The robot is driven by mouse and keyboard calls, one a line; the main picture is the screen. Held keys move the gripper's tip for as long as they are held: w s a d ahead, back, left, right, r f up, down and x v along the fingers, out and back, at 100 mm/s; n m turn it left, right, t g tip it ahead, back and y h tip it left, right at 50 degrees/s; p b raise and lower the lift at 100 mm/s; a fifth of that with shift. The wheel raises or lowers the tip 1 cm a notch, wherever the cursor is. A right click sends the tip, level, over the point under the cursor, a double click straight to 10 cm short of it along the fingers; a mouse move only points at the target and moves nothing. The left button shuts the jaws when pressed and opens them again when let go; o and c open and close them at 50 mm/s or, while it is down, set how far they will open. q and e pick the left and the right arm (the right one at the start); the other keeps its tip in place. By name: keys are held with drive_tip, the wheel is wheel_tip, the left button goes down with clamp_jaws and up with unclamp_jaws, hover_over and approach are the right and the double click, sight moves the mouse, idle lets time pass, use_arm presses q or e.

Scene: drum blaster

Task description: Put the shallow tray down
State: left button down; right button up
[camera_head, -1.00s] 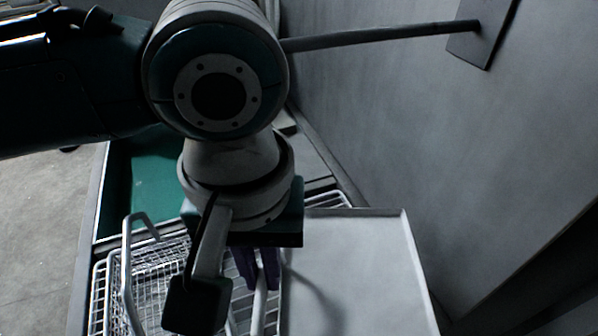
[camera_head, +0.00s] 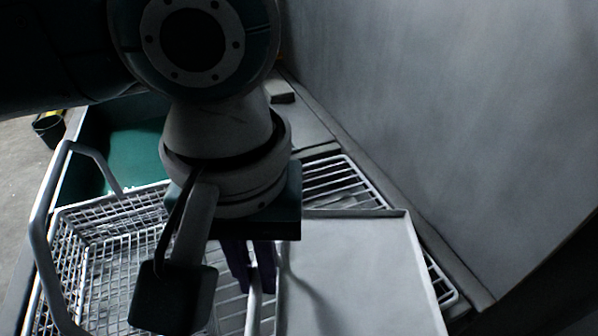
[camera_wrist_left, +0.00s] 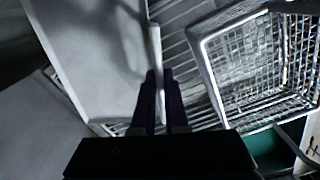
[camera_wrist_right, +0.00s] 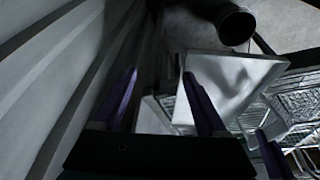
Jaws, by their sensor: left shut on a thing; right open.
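The shallow tray (camera_head: 355,270) is a pale, flat tray with a low rim, lying over a white wire rack (camera_head: 330,180) at the lower right of the head view. My left gripper (camera_head: 252,290) is shut on the tray's left rim; the left wrist view shows its dark purple fingers (camera_wrist_left: 159,85) on that edge. I cannot tell whether the tray touches the rack. My right gripper (camera_wrist_right: 165,85) is open with nothing between its fingers. The tray (camera_wrist_right: 225,75) shows beyond it in the right wrist view. The right fingers are not visible in the head view.
A white wire basket (camera_head: 110,235) with a raised handle stands close left of my left gripper. A green surface (camera_head: 135,150) lies behind it. A grey wall (camera_head: 450,120) rises along the right. A black bucket (camera_head: 48,130) is on the floor far left.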

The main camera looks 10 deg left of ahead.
idle(0.3)
use_arm(q)
drive_tip(key=c, duration=1.4)
unclamp_jaws()
drive_tip(key=shift+f, duration=0.2)
drive_tip(key=o, duration=0.5)
drive_tip(key=shift+c, duration=0.2)
